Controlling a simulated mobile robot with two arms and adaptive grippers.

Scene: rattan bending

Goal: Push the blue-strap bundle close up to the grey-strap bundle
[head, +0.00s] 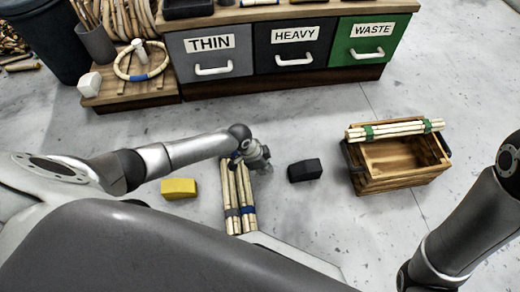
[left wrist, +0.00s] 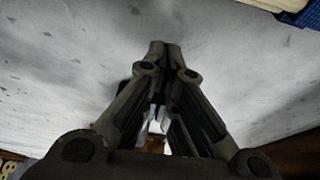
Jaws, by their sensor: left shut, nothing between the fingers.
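The grey-strap bundle (head: 230,190) and the blue-strap bundle (head: 246,190) lie on the floor side by side, the blue one on the right. They run nearly parallel with a thin dark line between them; I cannot tell whether they touch. My left gripper (head: 262,164) is shut and empty, at the right of the blue-strap bundle's far end, and my arm hides part of the far ends. In the left wrist view my shut fingers (left wrist: 165,52) point over bare floor, and a blue strap (left wrist: 302,14) shows at the top right corner. My right gripper is out of view.
A yellow block (head: 179,188) lies left of the bundles and a black block (head: 305,170) right of them. A wooden crate (head: 400,180) with a green-strap bundle (head: 395,129) across it stands farther right. Labelled drawers (head: 293,60) line the back. Floor between is clear.

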